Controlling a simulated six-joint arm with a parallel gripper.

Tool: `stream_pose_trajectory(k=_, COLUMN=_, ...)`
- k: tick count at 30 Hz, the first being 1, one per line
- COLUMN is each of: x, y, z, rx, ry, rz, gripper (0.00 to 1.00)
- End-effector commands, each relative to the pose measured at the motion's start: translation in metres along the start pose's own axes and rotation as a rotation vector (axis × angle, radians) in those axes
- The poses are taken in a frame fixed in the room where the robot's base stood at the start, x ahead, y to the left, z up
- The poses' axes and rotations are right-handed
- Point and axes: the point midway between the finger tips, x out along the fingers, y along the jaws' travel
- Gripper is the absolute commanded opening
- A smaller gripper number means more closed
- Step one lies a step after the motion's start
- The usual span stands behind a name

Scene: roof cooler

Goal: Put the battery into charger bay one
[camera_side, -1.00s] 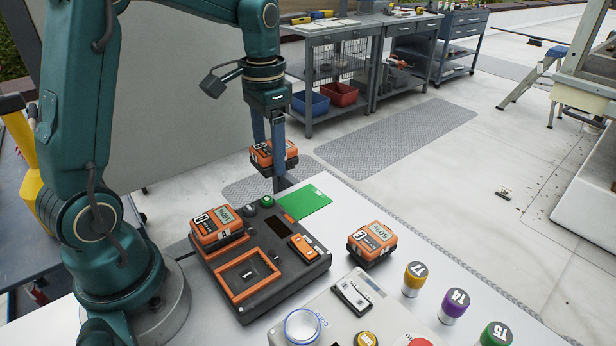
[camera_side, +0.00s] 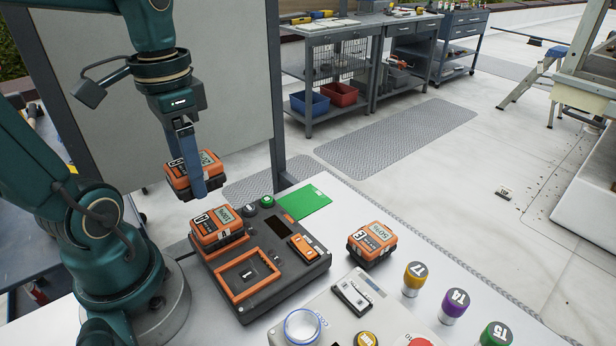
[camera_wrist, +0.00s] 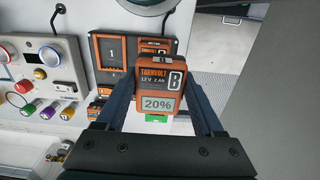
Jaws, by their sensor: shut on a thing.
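My gripper (camera_side: 195,165) is shut on an orange and black battery (camera_side: 178,180) and holds it in the air, behind and left of the charger. In the wrist view this battery (camera_wrist: 160,89) sits between the fingers and reads 20%. The charger (camera_side: 262,302) is a dark box on the white table. Its bay one (camera_side: 248,273) is an empty orange-framed square marked 1, which also shows in the wrist view (camera_wrist: 111,52). A second battery (camera_side: 217,228), reading 100%, sits in the charger's other bay. A third battery (camera_side: 371,244), reading 50%, stands on the table right of the charger.
A grey board (camera_side: 225,90) stands behind my gripper.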

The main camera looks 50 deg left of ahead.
Motion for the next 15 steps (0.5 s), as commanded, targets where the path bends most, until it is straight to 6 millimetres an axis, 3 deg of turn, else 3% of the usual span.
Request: stream_pose_trajectory(k=15, x=0.037, y=0.062, z=-0.004, rx=0.012, ry=-0.003, rz=0.000, gripper=0.00)
